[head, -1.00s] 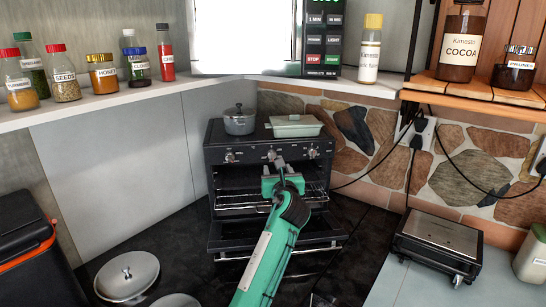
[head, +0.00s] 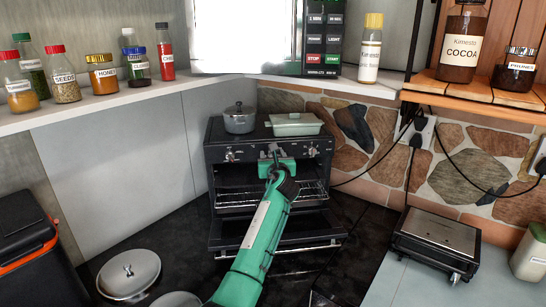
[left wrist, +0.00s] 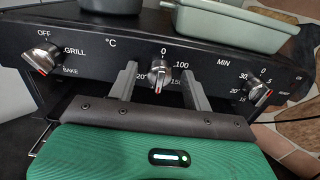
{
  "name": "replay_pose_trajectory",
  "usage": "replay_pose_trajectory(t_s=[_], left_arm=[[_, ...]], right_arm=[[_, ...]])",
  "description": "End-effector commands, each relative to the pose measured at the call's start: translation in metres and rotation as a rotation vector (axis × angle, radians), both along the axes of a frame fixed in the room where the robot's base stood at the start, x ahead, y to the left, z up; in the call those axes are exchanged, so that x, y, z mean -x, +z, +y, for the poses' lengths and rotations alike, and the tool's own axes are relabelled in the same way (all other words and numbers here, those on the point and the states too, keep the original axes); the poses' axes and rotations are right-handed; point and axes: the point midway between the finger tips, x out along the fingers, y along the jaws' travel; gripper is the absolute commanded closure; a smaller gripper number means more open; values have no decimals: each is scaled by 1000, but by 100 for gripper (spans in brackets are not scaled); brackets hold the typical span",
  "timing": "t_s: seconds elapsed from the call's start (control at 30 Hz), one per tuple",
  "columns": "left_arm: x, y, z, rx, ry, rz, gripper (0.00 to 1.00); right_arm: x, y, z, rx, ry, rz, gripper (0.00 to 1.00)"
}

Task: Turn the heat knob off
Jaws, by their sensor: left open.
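The black oven (head: 222,155) stands with its door lowered and three knobs on its front panel. The middle heat knob (left wrist: 160,72) has a 0 label above it and a temperature scale with 100 and 150 at its right; its red mark points downward, away from the 0. My left gripper (head: 276,152) is open at the oven panel, and in the left wrist view its two fingers (left wrist: 161,84) stand either side of the heat knob, with gaps visible on both sides. My right gripper is not in view.
The left knob (left wrist: 42,58) and right timer knob (left wrist: 256,90) flank the heat knob. A grey pot (head: 240,121) and a pale green dish (head: 295,125) sit on the oven. A shelf with jars runs above left; a contact grill (head: 437,241) stands at right.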

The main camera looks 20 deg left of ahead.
Motion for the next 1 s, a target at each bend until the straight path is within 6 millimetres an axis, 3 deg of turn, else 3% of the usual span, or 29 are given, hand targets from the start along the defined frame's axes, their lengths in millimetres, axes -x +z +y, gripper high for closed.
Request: replay_pose_trajectory(t_s=[0.07, 0.3, 0.67, 1.0], left_arm=[[0, 0, 0, 0, 0, 0, 50], [0, 0, 0, 0, 0, 0, 93], [0, -1, 0, 49, 0, -23, 93], [1, -2, 1, 270, 0, -126, 93]], right_arm=[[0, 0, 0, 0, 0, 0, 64], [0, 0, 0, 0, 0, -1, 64], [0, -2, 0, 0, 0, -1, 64], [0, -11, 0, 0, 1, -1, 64]])
